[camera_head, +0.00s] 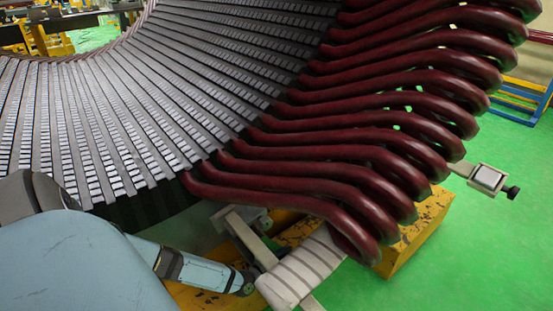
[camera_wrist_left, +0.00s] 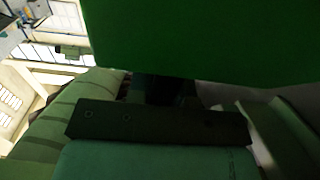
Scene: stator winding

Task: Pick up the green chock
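A large flat dark green surface (camera_wrist_left: 200,40) fills the upper part of the left wrist view, very close to the camera; it may be the green chock, but I cannot tell for sure. Below it is a dark bar with small holes (camera_wrist_left: 160,121). Both gripper fingertips and any contact with the green surface are hidden. In the head view my light blue left arm comes in from the lower left and ends near the lower middle, below the coils. No green chock can be made out there.
The grey slotted stator (camera_head: 150,100) fills the upper left, with thick dark red coil ends (camera_head: 370,140) curving over its right side. A beige ribbed part (camera_head: 300,268) and yellow frame (camera_head: 415,240) lie beneath them. Open green floor (camera_head: 480,250) is at right.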

